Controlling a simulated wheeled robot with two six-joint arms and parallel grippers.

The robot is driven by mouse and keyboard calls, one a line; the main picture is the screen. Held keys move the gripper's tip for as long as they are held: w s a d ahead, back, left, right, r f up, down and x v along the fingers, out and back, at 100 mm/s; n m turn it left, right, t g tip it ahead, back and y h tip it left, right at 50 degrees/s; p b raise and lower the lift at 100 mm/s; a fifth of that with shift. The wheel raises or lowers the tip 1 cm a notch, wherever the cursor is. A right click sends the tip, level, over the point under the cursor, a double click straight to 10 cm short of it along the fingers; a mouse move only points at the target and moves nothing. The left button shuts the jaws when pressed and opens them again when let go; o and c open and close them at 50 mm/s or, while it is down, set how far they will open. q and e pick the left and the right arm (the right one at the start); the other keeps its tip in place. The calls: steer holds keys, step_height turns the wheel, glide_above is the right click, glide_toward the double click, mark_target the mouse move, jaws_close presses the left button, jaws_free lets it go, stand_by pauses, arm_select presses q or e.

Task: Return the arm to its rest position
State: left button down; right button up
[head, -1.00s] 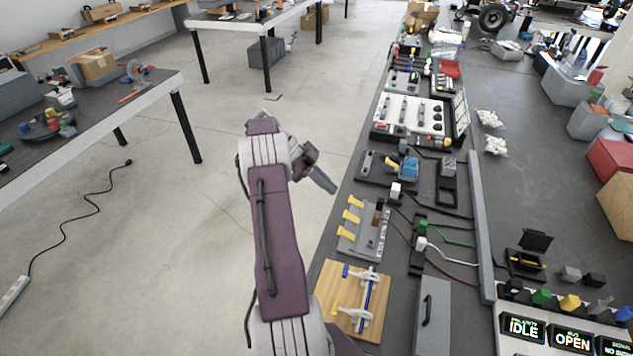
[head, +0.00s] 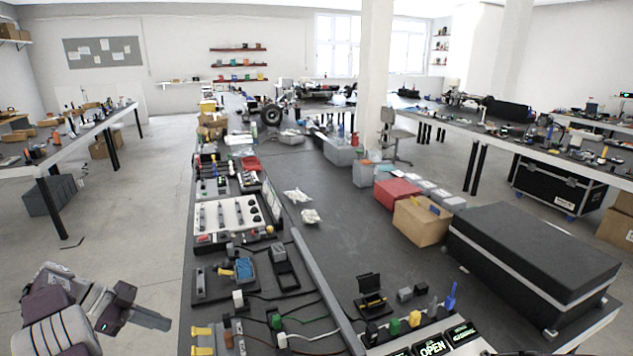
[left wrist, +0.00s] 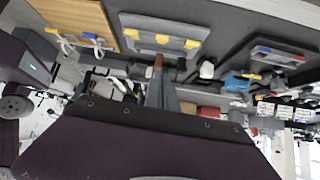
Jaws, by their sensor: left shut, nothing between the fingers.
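My left arm, purple and grey, shows in the lower left corner of the head view. Its left gripper (head: 150,318) points right, over the floor beside the table, apart from the table's left edge. Its fingers are together with nothing between them. The fingers (left wrist: 161,88) also show in the left wrist view, with the table's panels and switches beyond them. My right gripper is in neither view.
The long dark table (head: 335,215) carries a white control panel (head: 225,218), yellow-handled switches (head: 203,340), a blue-topped device (head: 244,268), a cardboard box (head: 422,222) and a large black case (head: 533,255).

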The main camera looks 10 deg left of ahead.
arm_select(q)
steer(key=w+d+r+m+g+p, duration=0.1)
steer(key=d+r+m, duration=0.15)
steer(key=d, duration=0.45)
steer(key=w+d+r+m+g, duration=0.1)
steer(key=w+d+r+g, duration=0.1)
steer(key=d+r, duration=0.3)
steer(key=w+d+r+m+g+p, duration=0.1)
steer(key=d+r, duration=0.1)
steer(key=d, duration=0.6)
steer(key=s+d+f+n+g+y, duration=0.1)
steer(key=s+d+n+y, duration=0.15)
steer(key=s+d, duration=0.55)
steer(key=s+d+f+n+y+p, duration=0.1)
steer(key=s+d+f+n+y, duration=0.3)
steer(key=s, duration=0.3)
steer(key=s+a+f+n+t+y, duration=0.1)
steer(key=a+f+n+t+y, duration=0.1)
steer(key=a+f+n, duration=0.2)
step_height(320, 180, down, 3)
steer(key=n, duration=0.7)
steer(key=shift+s+a, duration=0.25)
steer(key=shift+s, duration=0.15)
steer(key=shift+f, duration=0.1)
